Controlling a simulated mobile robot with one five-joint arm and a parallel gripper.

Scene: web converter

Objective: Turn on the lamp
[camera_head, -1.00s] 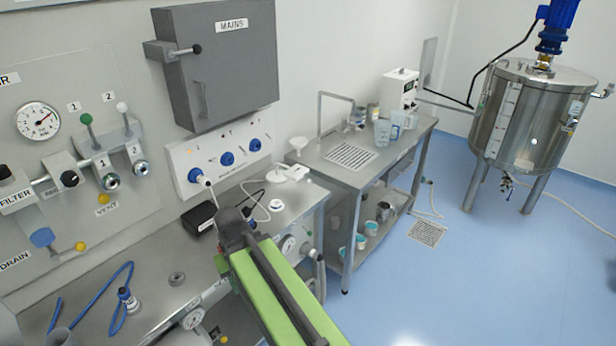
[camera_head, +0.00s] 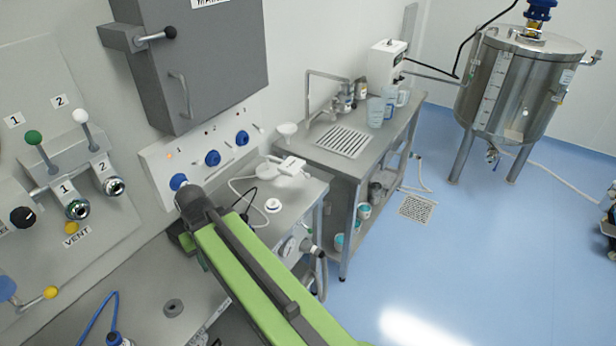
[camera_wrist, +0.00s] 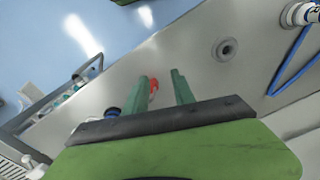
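My gripper (camera_wrist: 164,90) has two green fingers standing apart with nothing held between them. In the head view my arm reaches toward the wall panel, and its dark end hides the fingers. I cannot identify a lamp with certainty. A white device (camera_head: 290,166) with a cable lies on the steel bench, right of my arm's end. The white wall panel (camera_head: 152,168) has blue sockets (camera_head: 212,158) and small indicators; the left indicator (camera_head: 170,156) glows orange. Above it hangs the grey mains box (camera_head: 215,60) with a side lever (camera_head: 158,36).
A valve panel with a green-knobbed lever (camera_head: 33,138) is at left. A steel sink table (camera_head: 385,150) and a steel tank (camera_head: 515,95) stand at right. Blue floor (camera_head: 480,240) is open at right.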

